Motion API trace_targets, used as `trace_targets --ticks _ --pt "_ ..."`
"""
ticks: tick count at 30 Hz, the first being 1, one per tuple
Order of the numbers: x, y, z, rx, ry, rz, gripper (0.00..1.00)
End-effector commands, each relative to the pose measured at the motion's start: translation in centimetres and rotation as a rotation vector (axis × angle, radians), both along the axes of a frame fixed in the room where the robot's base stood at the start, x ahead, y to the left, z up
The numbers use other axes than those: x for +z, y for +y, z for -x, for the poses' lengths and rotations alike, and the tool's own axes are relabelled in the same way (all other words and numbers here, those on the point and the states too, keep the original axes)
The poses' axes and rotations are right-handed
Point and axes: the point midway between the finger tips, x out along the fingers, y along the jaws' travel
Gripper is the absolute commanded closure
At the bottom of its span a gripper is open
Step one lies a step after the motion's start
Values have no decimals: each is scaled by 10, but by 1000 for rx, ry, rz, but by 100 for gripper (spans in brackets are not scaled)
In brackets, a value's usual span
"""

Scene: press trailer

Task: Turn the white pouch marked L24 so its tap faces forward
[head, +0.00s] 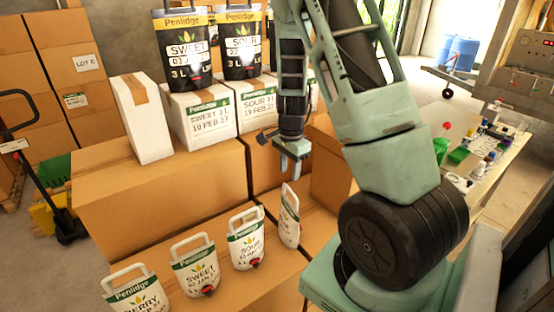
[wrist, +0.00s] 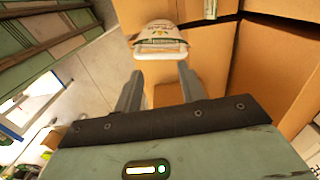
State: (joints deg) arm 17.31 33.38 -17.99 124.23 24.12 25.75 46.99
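Several white pouches with carry handles stand in a row on the lower cardboard box (head: 225,290). The rightmost pouch (head: 289,217) is turned nearly edge-on in the head view, and no tap shows on it. The sour pouch (head: 246,240) and the sweet pouch (head: 196,268) show red taps at the front. I cannot read L24 on any pouch. My gripper (head: 294,168) hangs just above the rightmost pouch, pointing down. In the wrist view, my gripper (wrist: 160,70) is open and empty, with a white pouch (wrist: 160,42) beyond its fingertips.
A berry pouch (head: 138,292) stands at the row's left end. Behind the row, a taller cardboard box (head: 165,205) carries white cartons (head: 200,120) and black pouches (head: 185,48). A cluttered table (head: 500,165) is at the right. A pallet jack (head: 60,200) stands at the left.

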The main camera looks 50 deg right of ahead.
Motion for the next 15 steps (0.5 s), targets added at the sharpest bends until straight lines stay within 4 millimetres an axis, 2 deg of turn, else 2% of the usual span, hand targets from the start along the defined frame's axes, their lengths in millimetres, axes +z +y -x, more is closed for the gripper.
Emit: trace_targets --ticks 2,5,8,15 --pt "-1 -9 4 -19 3 6 60" --pt "-4 -11 4 53 1 9 60" --pt "-6 -10 3 206 -1 10 60" --pt "-5 -10 3 690 -2 10 60"
